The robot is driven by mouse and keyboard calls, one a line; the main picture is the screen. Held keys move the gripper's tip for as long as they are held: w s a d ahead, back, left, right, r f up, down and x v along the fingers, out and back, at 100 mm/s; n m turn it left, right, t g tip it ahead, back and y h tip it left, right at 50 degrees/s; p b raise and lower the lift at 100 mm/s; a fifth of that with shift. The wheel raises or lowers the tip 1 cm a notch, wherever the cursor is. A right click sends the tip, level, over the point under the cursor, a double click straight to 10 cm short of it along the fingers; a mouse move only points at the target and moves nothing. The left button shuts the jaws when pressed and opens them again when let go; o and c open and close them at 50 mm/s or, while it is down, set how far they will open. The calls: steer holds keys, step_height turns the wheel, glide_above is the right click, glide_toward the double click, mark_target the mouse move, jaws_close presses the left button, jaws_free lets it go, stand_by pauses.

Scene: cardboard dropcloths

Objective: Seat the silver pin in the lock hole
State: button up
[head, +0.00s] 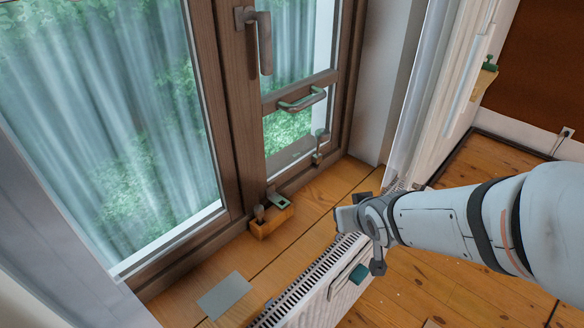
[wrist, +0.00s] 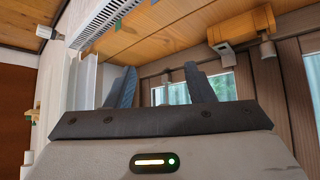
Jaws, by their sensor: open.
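An orange wooden block (head: 268,227) sits on the windowsill by the frame corner. A small grey knob-headed piece (head: 259,212) stands at its left end, and a grey-green plate (head: 279,201) is on its right part. Another small silver upright fitting (head: 319,144) with a rounded top is on the lower right window frame. I cannot tell which is the silver pin, and no lock hole shows clearly. My gripper (head: 346,216) is right of the block, apart from it. In the wrist view, my gripper (wrist: 160,86) is open and empty, and the block (wrist: 241,25) is at upper right.
A dark window handle (head: 265,45) and a grey pull bar (head: 302,99) project from the frame. A white radiator (head: 345,280) with a slotted top runs below the sill. A grey sheet (head: 224,295) lies on the sill at lower left. The sill between sheet and block is clear.

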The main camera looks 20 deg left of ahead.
steer(key=a+f+n+y+b, duration=0.1)
steer(key=a+f+n+y, duration=0.15)
steer(key=a, duration=0.65)
steer(key=n+t+y+b, duration=0.1)
steer(key=n+y, duration=0.1)
steer(key=y, duration=0.2)
glide_toward(260, 210)
steer(key=x, duration=0.4)
steer(key=shift+x, duration=3.4)
jaws_close()
